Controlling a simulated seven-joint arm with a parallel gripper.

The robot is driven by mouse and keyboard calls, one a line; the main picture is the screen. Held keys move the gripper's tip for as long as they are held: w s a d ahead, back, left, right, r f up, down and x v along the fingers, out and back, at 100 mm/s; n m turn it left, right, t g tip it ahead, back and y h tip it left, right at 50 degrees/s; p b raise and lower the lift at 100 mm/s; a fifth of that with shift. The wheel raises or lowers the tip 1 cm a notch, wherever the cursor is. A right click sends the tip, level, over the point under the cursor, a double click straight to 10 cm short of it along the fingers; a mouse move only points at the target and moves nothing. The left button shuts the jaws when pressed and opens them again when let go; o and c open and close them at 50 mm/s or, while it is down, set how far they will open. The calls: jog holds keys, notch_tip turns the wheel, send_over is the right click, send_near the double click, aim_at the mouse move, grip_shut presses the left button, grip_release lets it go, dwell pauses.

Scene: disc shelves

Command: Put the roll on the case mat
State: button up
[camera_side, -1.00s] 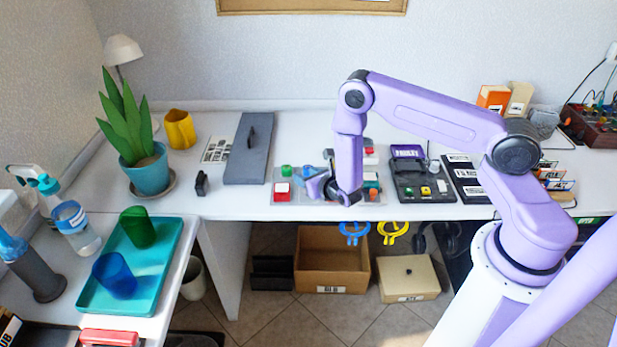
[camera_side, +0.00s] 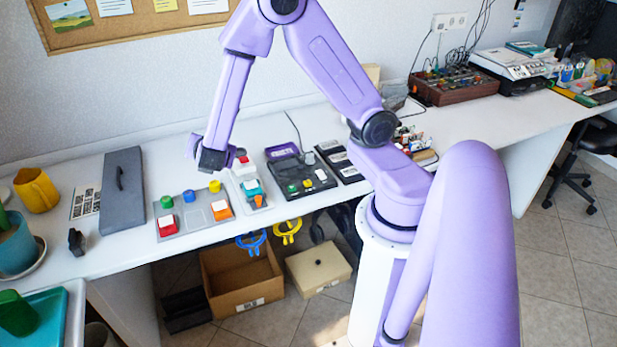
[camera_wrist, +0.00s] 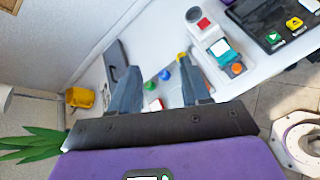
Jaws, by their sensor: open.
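My gripper (camera_side: 208,158) is open and empty, in the air above and behind the button panels; its two fingers show apart in the wrist view (camera_wrist: 160,85). A small dark upright piece (camera_side: 76,241), possibly the roll, stands on the white table near its front edge, left of the gripper and apart from it. A flat grey case (camera_side: 122,192) with a handle lies to its right. A white sheet with black print (camera_side: 86,201) lies left of the case. I cannot tell which of these is the case mat. The case also shows in the wrist view (camera_wrist: 116,60).
A button panel (camera_side: 188,225) with coloured caps lies right of the case, beside a narrower one (camera_side: 252,188) and a dark device (camera_side: 300,174). A yellow mug (camera_side: 38,190) and a potted plant (camera_side: 15,245) stand left. Blue and yellow hooks (camera_side: 252,242) hang below the table edge.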

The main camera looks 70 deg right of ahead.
jog(key=s+a+r+m+g+y, duration=0.1)
jog(key=s+a+m+g+y, duration=0.1)
jog(key=s, duration=0.7)
jog(key=s+a+r+m+g+y, duration=0.2)
jog(key=s+a+m+g+y, duration=0.1)
jog(key=s, duration=0.6)
jog(key=s+a+r+m+g+y, duration=0.2)
jog(key=s+a+m+y, duration=0.1)
jog(key=s, duration=0.6)
jog(key=shift+r+g+y, duration=0.15)
jog(key=shift+g+y, duration=0.25)
jog(key=shift+y, duration=0.4)
